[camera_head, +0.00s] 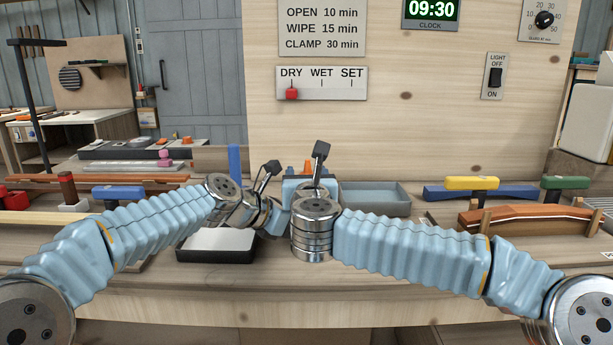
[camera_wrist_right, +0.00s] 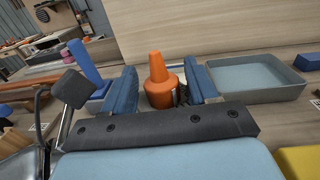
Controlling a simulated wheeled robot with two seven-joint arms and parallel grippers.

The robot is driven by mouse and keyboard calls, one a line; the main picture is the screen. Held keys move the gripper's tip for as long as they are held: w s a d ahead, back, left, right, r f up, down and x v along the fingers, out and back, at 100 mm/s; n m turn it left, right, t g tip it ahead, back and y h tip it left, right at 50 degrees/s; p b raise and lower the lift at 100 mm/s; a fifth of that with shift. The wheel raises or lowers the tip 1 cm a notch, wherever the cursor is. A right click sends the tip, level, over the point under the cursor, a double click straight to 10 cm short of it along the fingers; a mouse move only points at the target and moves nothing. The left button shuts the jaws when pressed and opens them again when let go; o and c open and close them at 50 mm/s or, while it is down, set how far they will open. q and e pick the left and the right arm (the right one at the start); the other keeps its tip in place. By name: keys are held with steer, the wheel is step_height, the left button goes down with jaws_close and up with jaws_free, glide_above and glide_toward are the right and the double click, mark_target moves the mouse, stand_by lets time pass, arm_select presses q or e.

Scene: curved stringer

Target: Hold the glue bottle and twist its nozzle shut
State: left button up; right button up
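The glue bottle (camera_wrist_right: 161,92) is orange with a tapered orange nozzle (camera_wrist_right: 156,66). It stands upright in the right wrist view, and its orange top (camera_head: 308,167) shows just past my right wrist in the head view. My right gripper (camera_wrist_right: 161,84) is open, its two blue fingers on either side of the bottle with a visible gap on the left. The bottle's base is hidden behind the gripper's dark edge. My left gripper (camera_head: 275,221) is beside my right wrist, at its left in the head view. Its fingers are hidden.
A grey-blue tray (camera_head: 376,198) sits right of the bottle. A white-bottomed dark tray (camera_head: 216,246) lies in front, under my left wrist. A blue upright block (camera_head: 235,160) stands behind. A curved wooden stringer (camera_head: 530,213) and clamps with yellow (camera_head: 472,183) and green (camera_head: 565,182) parts are right.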

arm_select(q)
steer(key=shift+a, duration=0.1)
arm_select(e)
steer(key=shift+s+r, duration=0.1)
steer(key=shift+s, duration=0.1)
steer(key=s, duration=1.1)
steer(key=shift+s+d, duration=0.35)
steer(key=shift+w, duration=0.1)
